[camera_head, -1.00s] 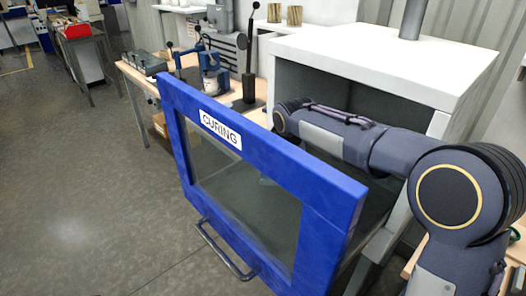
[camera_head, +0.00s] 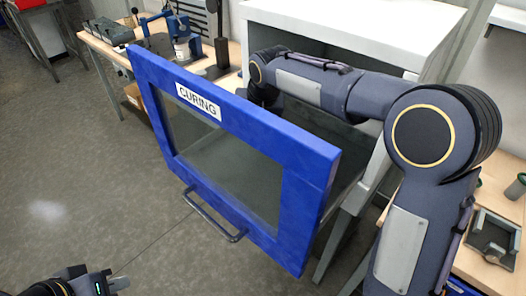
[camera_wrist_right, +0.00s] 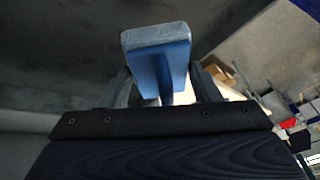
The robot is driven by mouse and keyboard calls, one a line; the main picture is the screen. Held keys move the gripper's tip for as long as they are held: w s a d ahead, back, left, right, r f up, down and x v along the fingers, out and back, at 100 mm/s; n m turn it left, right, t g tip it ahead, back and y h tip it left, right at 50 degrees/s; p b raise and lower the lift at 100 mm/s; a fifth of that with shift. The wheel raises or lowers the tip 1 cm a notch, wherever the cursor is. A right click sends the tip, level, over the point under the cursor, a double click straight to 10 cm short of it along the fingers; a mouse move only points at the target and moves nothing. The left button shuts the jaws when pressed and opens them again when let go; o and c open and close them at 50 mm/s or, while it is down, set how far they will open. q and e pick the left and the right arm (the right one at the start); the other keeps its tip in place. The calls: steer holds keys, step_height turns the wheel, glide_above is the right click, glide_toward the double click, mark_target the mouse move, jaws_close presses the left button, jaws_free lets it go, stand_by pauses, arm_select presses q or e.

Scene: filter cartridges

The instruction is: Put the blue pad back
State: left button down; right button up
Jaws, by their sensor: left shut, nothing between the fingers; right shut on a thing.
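The blue pad (camera_wrist_right: 158,48) is a light blue block with a narrower blue stem below it, in the right wrist view. My right gripper (camera_wrist_right: 160,88) is shut on it, with one finger on each side of the stem. In the head view my right arm reaches behind the open blue door into the grey-walled chamber of the white curing cabinet (camera_head: 350,18); its gripper and the pad are hidden there. The blue door (camera_head: 240,120), labelled CURING, has a window and a handle. My left gripper (camera_head: 116,284) is shut and empty at the bottom left, low in front of the door.
A wooden bench (camera_head: 105,52) with a blue device (camera_head: 182,42) and dark tools stands behind the door on the left. Another bench with a grey fixture (camera_head: 490,238) is at the right. The floor (camera_head: 70,170) left of the door is clear.

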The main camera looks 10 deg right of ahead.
steer(key=shift+r+p, duration=3.9)
steer(key=shift+r, duration=0.7)
steer(key=shift+f, duration=0.1)
